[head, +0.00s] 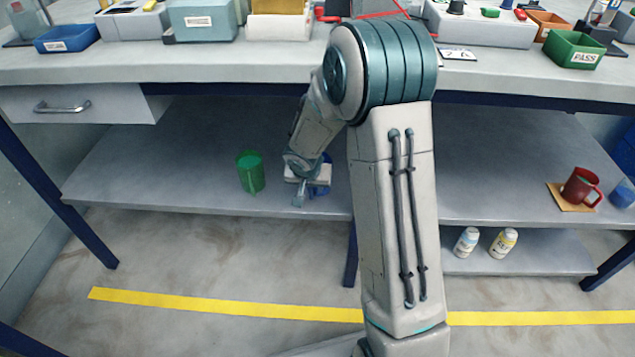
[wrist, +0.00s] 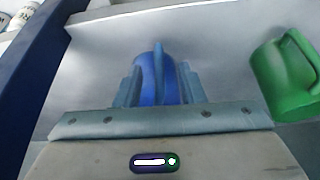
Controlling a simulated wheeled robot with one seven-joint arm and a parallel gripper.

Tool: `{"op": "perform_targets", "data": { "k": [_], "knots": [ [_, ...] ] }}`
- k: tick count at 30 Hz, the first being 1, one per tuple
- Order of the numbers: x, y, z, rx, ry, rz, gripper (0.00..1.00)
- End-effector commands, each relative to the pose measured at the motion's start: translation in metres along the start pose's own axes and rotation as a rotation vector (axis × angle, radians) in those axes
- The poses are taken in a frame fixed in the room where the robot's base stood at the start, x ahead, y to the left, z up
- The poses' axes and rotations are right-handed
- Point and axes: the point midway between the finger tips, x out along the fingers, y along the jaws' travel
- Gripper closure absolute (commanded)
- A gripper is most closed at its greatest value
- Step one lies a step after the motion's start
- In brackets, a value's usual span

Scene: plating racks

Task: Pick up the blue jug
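A blue jug (wrist: 147,82) stands in the middle of the wrist view, its handle towards the camera. My gripper (wrist: 158,85) has one finger on each side of the jug, close against its sides. Whether the fingers press on it or leave a small gap I cannot tell. In the head view my gripper (head: 308,190) is low at the front of the left lower shelf, and the blue jug (head: 324,186) is mostly hidden behind it.
A green jug (head: 251,173) stands just left of my gripper on the shelf (head: 150,165); it also shows at right in the wrist view (wrist: 280,85). A red mug (head: 580,188) on a mat and another blue vessel (head: 622,194) stand far right. The worktop (head: 230,62) overhangs the shelf.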

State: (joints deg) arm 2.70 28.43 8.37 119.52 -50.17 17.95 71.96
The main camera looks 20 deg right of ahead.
Motion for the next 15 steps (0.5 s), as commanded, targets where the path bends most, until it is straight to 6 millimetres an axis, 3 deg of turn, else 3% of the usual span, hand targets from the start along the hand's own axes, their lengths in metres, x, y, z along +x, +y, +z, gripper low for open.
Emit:
{"op": "perform_targets", "data": {
  "k": [1,5,14,15],
  "knots": [
    [0.012,0.001,-0.001,0.002,-0.002,0.0,0.64],
    [0.028,0.001,-0.001,0.0,-0.002,0.0,0.64],
    [0.03,0.001,-0.002,0.0,0.0,0.0,0.64],
    [0.03,0.001,-0.002,0.0,0.0,0.0,0.72]
  ]
}}
